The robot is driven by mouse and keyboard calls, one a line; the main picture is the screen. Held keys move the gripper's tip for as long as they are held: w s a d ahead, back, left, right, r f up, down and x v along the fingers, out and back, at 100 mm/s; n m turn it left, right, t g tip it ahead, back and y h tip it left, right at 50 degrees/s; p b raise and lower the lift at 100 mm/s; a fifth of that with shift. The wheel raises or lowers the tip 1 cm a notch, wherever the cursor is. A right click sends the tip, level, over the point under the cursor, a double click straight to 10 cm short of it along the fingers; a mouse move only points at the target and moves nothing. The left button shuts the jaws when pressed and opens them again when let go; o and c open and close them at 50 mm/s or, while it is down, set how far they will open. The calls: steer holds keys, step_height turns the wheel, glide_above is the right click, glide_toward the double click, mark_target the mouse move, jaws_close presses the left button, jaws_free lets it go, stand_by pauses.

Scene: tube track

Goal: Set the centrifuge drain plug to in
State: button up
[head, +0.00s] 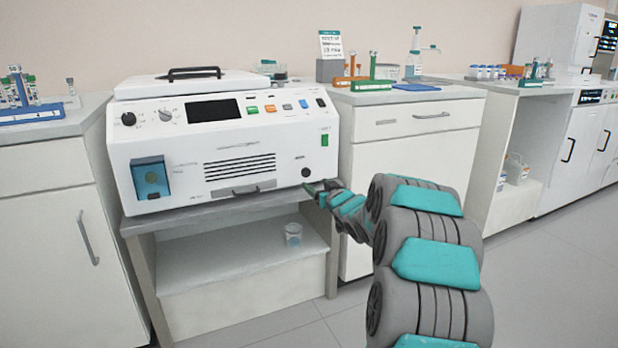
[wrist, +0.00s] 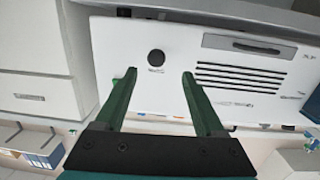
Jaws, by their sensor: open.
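The white centrifuge (head: 230,140) stands on a grey stand. Its drain plug, a small round black knob (head: 306,173), is at the lower right of the front panel. In the wrist view, which is turned upside down, the plug (wrist: 156,58) appears as a dark disc. My gripper (head: 318,187) is just in front of and slightly below the plug. In the wrist view my gripper (wrist: 159,72) is open and empty, with the plug just beyond and between its green fingertips. How far the plug is pushed in is hard to tell.
A dark handle (head: 245,190) and vent slots (head: 240,167) are left of the plug. A white cabinet (head: 400,165) adjoins on the right. The floor in front is clear.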

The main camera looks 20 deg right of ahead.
mark_target(307, 172)
steer(key=shift+t+y, duration=0.3)
steer(key=shift+t, duration=0.2)
steer(key=shift+w+d, duration=0.15)
steer(key=shift+w, duration=1.3)
steer(key=shift+w+d, duration=0.2)
steer(key=shift+w, duration=1.2)
steer(key=shift+w+d, duration=0.15)
steer(key=shift+w, duration=1.3)
steer(key=shift+c, duration=0.2)
jaws_close()
steer(key=shift+p, duration=0.3)
